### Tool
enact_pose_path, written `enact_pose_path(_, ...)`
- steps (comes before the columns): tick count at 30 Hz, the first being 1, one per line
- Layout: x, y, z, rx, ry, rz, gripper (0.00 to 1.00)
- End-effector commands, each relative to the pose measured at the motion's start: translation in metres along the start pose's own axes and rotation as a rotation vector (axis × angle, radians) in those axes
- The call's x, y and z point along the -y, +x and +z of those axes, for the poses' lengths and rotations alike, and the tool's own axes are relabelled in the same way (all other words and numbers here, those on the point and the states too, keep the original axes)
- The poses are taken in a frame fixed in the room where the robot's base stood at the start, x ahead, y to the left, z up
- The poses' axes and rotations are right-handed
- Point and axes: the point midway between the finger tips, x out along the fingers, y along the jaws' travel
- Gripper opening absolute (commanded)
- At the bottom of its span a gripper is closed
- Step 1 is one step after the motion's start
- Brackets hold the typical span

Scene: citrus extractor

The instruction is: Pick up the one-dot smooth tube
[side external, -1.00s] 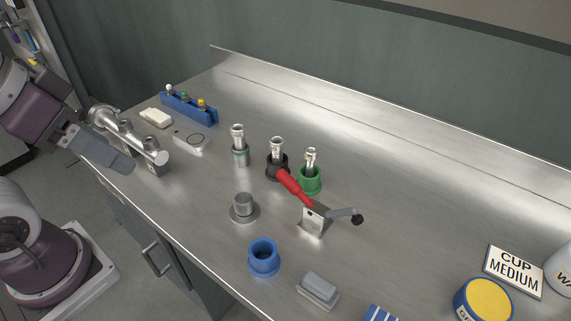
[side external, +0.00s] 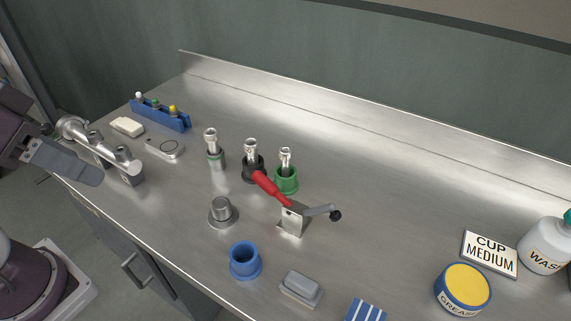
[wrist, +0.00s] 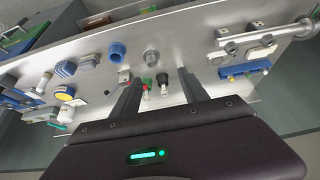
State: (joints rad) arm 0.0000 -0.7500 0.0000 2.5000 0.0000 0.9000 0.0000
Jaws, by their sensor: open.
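Three metal tubes stand upright on the bench in the side view. One (side external: 211,141) is in a grey holder with a green band, one (side external: 251,150) in a black cup (side external: 254,174), one (side external: 286,157) in a green cup (side external: 287,184). I cannot make out dots or surface texture, so I cannot tell which is the one-dot smooth tube. My gripper (wrist: 156,80) is open and empty in the wrist view, with the black and green cups showing between its fingers at a distance. In the side view, it is at the left edge, well away from the tubes.
A red-handled lever (side external: 268,187) stands close in front of the black and green cups. A metal rail fixture (side external: 116,156) is near my gripper. A blue rack (side external: 172,119), a blue cup (side external: 245,263) and a grease tin (side external: 463,288) stand around. The right middle of the bench is clear.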

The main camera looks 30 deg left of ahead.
Motion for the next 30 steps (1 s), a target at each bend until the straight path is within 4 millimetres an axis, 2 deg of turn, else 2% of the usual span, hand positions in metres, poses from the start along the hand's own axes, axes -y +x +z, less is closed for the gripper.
enact_pose_path(2,0.003,0.003,-0.006,-0.006,0.005,-0.01,0.52)
enact_pose_path(5,0.017,0.026,-0.048,-0.054,0.044,-0.068,0.52)
enact_pose_path(8,0.034,0.075,-0.116,-0.153,0.154,-0.125,0.52)
enact_pose_path(9,0.036,0.098,-0.141,-0.2,0.211,-0.126,0.52)
enact_pose_path(11,0.033,0.135,-0.172,-0.267,0.295,-0.101,0.52)
enact_pose_path(12,0.027,0.16,-0.188,-0.312,0.347,-0.066,0.52)
enact_pose_path(13,0.02,0.18,-0.196,-0.346,0.384,-0.03,0.52)
enact_pose_path(15,-0.001,0.222,-0.206,-0.425,0.449,0.08,0.52)
enact_pose_path(18,-0.033,0.264,-0.202,-0.531,0.484,0.265,0.52)
enact_pose_path(19,-0.042,0.272,-0.199,-0.558,0.483,0.315,0.52)
enact_pose_path(21,-0.056,0.282,-0.191,-0.608,0.471,0.408,0.52)
enact_pose_path(25,-0.068,0.287,-0.185,-0.654,0.451,0.486,0.52)
enact_pose_path(30,-0.081,0.299,-0.193,-0.662,0.449,0.499,0.52)
